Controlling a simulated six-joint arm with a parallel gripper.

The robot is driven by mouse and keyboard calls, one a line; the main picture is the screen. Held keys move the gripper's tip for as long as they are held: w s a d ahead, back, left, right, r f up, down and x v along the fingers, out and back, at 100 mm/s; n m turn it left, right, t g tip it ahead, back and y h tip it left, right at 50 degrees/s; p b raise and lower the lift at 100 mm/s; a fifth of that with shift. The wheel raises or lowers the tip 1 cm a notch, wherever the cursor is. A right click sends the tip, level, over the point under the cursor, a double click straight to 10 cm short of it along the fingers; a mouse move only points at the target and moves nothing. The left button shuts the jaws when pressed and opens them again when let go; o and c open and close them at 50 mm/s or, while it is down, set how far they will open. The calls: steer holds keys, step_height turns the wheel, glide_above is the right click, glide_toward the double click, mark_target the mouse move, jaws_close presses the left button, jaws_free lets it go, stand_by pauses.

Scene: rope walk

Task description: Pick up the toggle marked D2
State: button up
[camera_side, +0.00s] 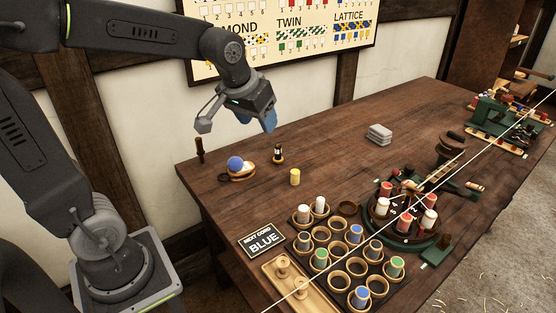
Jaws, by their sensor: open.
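My gripper (257,120) hangs open and empty above the back left of the table, with blue fingertips. It is well clear of the tabletop. Small pale wooden pieces (282,265), which may be the toggles, stand in a shallow wooden tray (268,273) at the table's front edge. No D2 mark can be read on any piece, so I cannot tell which is D2. My gripper is far behind and above this tray.
A dark rack (318,276) of ring holders with coloured spools stands beside the tray. The table's back middle is mostly clear.

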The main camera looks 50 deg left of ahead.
steer(key=w+a+f+n, duration=0.2)
steer(key=w+a+f, duration=0.1)
steer(key=w+a, duration=0.3)
steer(key=n+g+y, duration=0.2)
steer(key=n, duration=0.1)
glide_toward(278, 147)
steer(key=x, duration=0.6)
steer(key=shift+s+f, duration=0.15)
steer(key=shift+x, duration=2.85)
steer(key=shift+c, duration=0.3)
steer(key=c, duration=0.9)
steer(key=shift+c, duration=0.3)
